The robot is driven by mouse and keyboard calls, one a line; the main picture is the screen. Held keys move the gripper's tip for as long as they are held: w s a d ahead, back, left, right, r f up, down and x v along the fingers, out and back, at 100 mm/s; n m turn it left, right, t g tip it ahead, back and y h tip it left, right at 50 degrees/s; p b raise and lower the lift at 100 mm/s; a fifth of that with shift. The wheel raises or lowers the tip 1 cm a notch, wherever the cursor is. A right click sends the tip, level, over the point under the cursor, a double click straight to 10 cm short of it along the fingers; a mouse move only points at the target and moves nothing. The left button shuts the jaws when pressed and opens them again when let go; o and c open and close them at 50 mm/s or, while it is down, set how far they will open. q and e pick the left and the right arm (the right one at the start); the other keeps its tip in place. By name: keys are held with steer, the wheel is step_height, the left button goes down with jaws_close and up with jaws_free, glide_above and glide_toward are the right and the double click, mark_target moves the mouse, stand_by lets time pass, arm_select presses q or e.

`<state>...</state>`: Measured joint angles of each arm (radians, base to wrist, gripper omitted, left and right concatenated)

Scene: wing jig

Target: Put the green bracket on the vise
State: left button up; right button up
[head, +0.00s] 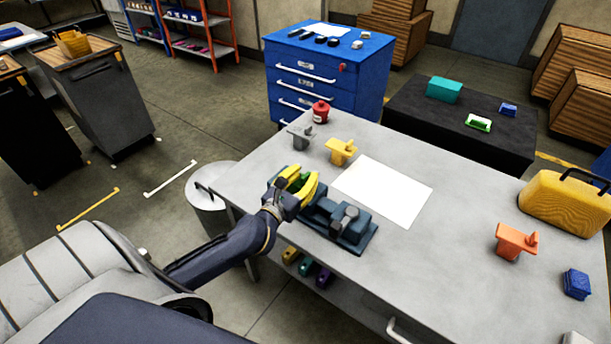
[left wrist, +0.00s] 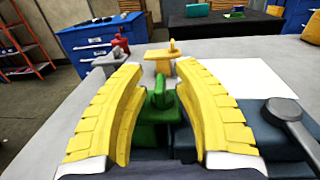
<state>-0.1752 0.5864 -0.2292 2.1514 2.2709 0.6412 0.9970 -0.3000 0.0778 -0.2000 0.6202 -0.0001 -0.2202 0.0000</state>
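The green bracket (left wrist: 160,108) stands upright between the yellow fingers of my left gripper (left wrist: 165,110) in the left wrist view. It appears to rest on the left end of the dark blue vise (head: 349,226), though the fingers hide part of its base. In the head view, my left gripper (head: 302,184) is over that end of the vise, and only a little of the bracket's green shows. The fingers are spread on both sides of the bracket, with gaps visible. My right gripper is in neither view.
Behind the vise stand a grey bracket (head: 300,137), a yellow bracket (head: 341,151) and a red item (head: 320,112). A white sheet (head: 383,190) lies beside it. An orange bracket (head: 515,242), blue block (head: 577,284) and yellow case (head: 566,204) are at right. The table's middle right is clear.

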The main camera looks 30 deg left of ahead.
arm_select(q)
steer(key=s, duration=1.1)
steer(key=shift+s+d, duration=0.15)
steer(key=shift+s, duration=0.1)
steer(key=shift+c, duration=0.2)
stand_by(0.9)
